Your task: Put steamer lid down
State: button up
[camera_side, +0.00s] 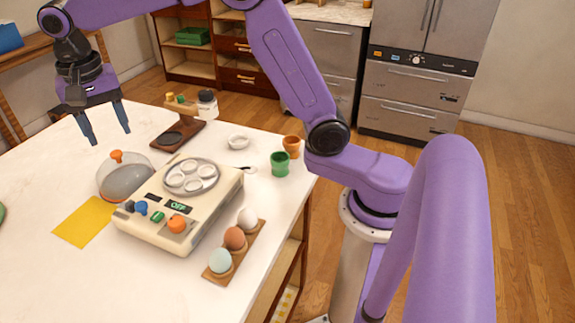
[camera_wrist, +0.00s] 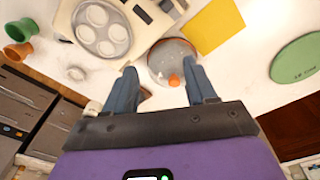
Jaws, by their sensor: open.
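The steamer lid (camera_side: 125,178) is a clear dome with an orange knob. It rests on the white table against the left side of the cream steamer (camera_side: 178,205), whose round egg tray is uncovered. In the wrist view the lid (camera_wrist: 172,58) lies just beyond my fingertips, its orange knob between them in the picture. My gripper (camera_side: 107,137) is open and empty, raised above the table behind the lid in the side view. Its two blue fingers also show in the wrist view (camera_wrist: 164,82). The steamer's display reads OFF.
A yellow sheet (camera_side: 82,224) lies beside the lid. An egg holder (camera_side: 236,250) with three eggs stands in front of the steamer. A green cup (camera_side: 280,164), an orange cup (camera_side: 291,147), a white dish (camera_side: 238,142) and a brown stand (camera_side: 178,136) are behind. A green disc (camera_wrist: 296,60) shows in the wrist view.

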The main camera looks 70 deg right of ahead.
jog(key=s+d+f+n, duration=0.2)
jog(key=s+n, duration=0.4)
jog(key=s, duration=0.5)
jog(key=s+d+f+n, duration=0.3)
jog(key=s+d+n, duration=0.2)
jog(key=s, duration=0.6)
jog(key=s+d+f+n+y, duration=0.1)
jog(key=s+d+f+n, duration=0.2)
jog(key=s+n, duration=0.5)
jog(key=s+d, duration=0.1)
jog(key=s, duration=0.2)
jog(key=shift+s, duration=0.25)
